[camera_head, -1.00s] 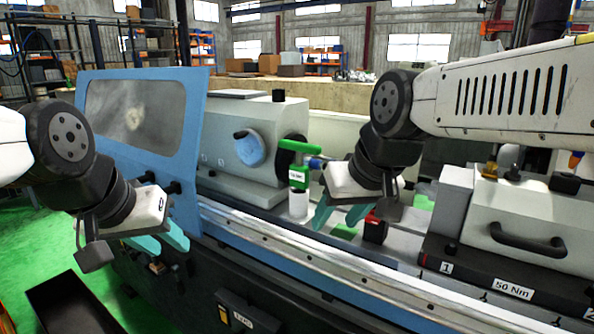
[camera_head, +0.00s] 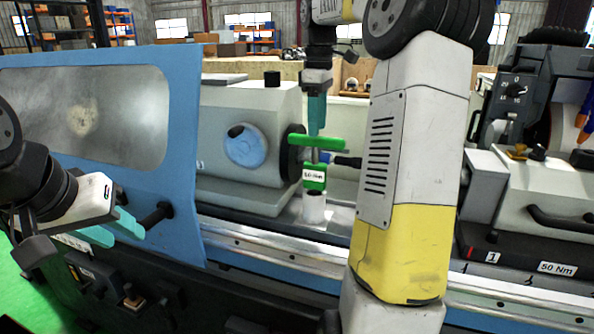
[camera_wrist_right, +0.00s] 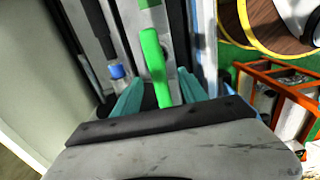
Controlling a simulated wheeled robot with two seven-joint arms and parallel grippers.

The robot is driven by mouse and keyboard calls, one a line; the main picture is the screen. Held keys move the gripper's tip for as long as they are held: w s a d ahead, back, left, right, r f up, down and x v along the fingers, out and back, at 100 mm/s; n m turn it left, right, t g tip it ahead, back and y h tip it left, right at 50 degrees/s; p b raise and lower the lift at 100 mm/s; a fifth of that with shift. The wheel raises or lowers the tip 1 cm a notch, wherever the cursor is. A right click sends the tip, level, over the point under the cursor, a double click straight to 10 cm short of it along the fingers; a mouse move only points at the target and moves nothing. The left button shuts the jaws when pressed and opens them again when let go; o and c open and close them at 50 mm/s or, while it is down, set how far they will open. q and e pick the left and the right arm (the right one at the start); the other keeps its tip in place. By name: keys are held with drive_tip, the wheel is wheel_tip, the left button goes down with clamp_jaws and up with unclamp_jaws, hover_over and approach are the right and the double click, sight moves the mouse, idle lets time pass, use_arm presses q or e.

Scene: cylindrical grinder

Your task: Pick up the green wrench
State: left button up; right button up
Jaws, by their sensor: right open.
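My right gripper (camera_head: 317,115) points down just above the handle. In the right wrist view, its open teal fingers (camera_wrist_right: 160,88) lie on either side of the green handle (camera_wrist_right: 153,55); I cannot tell whether they touch it. My left gripper (camera_head: 112,230) is open and empty in front of the blue door, at the left.
The blue-framed door (camera_head: 185,150) with a grey window stands at the left. The grey spindle housing (camera_head: 270,110) is close left of the wrench. My right forearm hides part of the bed.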

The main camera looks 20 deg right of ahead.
sight(316, 142)
drive_tip(key=f, duration=0.5)
drive_tip(key=shift+w+f, duration=0.25)
drive_tip(key=shift+f, duration=0.1)
clamp_jaws()
drive_tip(key=shift+r, duration=0.1)
idle(1.0)
